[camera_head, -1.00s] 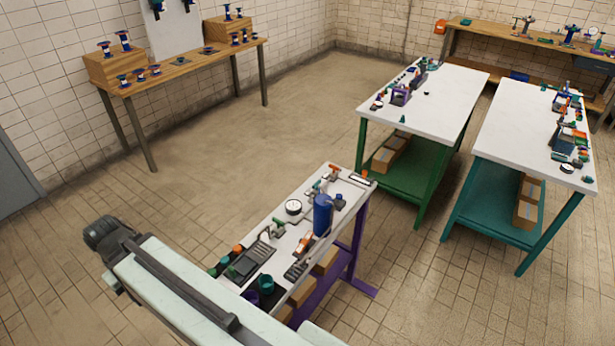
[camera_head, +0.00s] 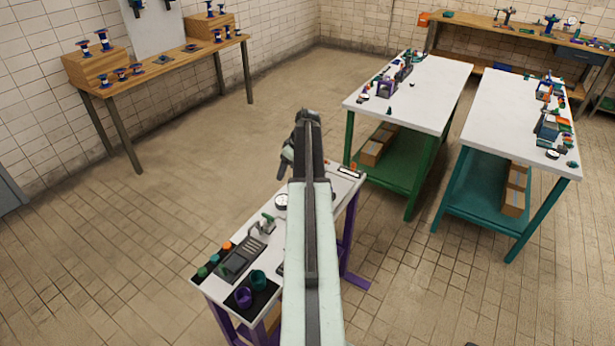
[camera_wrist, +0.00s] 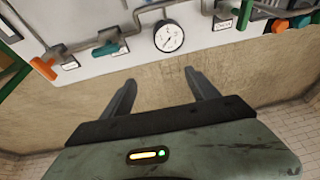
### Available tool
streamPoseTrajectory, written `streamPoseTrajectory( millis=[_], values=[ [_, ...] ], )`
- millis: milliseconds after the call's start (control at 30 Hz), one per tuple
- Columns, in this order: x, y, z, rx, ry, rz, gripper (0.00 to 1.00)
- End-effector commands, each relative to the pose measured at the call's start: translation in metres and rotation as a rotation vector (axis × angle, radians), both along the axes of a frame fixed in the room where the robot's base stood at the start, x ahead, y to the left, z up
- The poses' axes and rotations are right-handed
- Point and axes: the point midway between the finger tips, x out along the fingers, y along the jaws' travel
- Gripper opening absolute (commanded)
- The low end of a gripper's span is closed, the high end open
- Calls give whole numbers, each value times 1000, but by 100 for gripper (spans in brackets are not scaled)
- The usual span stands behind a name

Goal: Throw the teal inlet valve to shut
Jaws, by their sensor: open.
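Two teal-green valve levers show in the wrist view: one left of the gauge (camera_wrist: 105,48) and one at the upper right (camera_wrist: 245,14). Small labels sit beside them, but I cannot read which is the inlet valve. A teal valve also stands on the near bench in the head view (camera_head: 266,223). My gripper (camera_wrist: 163,92) is open and empty, its two fingers apart and pointing toward the bench edge below the gauge. It touches no valve. In the head view my arm hides much of the bench.
A round white gauge (camera_wrist: 169,36) sits between the levers. The purple-legged bench (camera_head: 210,285) also holds cups. Open floor lies behind it; a green-legged table (camera_head: 428,95) stands to the right.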

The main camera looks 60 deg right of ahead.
Motion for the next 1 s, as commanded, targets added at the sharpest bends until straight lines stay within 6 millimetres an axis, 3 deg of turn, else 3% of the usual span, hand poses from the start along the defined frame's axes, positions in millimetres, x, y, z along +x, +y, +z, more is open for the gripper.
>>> streamPoseTrajectory(
  millis=[33,100,200,467,800,1000],
  values=[
    [-23,-36,-1,-13,-17,-13,69],
    [-46,-64,0,-30,-35,-12,69],
    [-64,-83,1,-44,-49,-12,69],
    [-64,-84,-7,-48,-51,-9,69],
    [-43,-84,-62,-47,-50,-8,69],
    [-35,-83,-73,-47,-50,-8,69]
  ],
)
